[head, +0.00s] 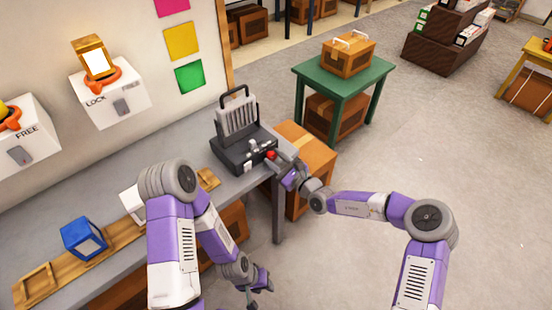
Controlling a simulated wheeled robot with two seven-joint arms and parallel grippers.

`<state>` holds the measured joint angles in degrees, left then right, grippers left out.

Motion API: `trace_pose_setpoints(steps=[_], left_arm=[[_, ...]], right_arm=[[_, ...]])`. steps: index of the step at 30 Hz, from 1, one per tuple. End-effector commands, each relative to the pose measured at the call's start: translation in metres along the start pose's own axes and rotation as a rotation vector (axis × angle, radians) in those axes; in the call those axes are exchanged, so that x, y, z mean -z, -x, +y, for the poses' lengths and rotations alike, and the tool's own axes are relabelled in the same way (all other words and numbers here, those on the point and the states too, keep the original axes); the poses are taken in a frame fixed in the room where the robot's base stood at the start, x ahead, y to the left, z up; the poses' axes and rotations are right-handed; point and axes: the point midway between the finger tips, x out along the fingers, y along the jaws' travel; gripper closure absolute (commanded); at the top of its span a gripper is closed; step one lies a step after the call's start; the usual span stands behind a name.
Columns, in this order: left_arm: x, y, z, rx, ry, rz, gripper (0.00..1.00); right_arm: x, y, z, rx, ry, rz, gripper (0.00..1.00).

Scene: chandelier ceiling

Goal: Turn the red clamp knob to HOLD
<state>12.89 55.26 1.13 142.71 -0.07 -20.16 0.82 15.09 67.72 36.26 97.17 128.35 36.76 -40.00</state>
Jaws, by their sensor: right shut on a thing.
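The red clamp knob (271,154) shows as a small red spot at the front right of a dark grey machine (228,150) on the grey bench. My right gripper (275,160) is at the knob, shut on it, and its fingers partly hide it. The HOLD marking and the knob's angle are too small to tell. My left gripper (259,289) hangs low in front of the bench, its fingers apart and empty, away from the machine.
The grey bench (190,199) carries a blue block (84,239) and wooden trays at the left. White wall boxes marked LOCK (110,96) and FREE (25,140) are above it. A cardboard box (308,153) stands beside the bench.

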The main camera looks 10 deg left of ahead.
Motion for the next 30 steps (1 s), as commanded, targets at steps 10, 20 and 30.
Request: trace_pose_setpoints(steps=[10, 20, 30], left_arm=[[-0.002, 0.042, 0.016, 0.0, 0.0, 0.0, 0.62], [-0.003, 0.067, 0.025, 0.0, 0.0, 0.0, 0.62], [-0.003, 0.077, 0.029, 0.0, 0.0, 0.0, 0.62]], right_arm=[[-0.003, 0.0, -0.001, -0.002, -0.225, 0.005, 0.93], [-0.001, 0.0, -0.002, -0.001, -0.452, 0.004, 0.93], [0.001, 0.0, -0.001, -0.001, -0.569, 0.003, 0.93]])
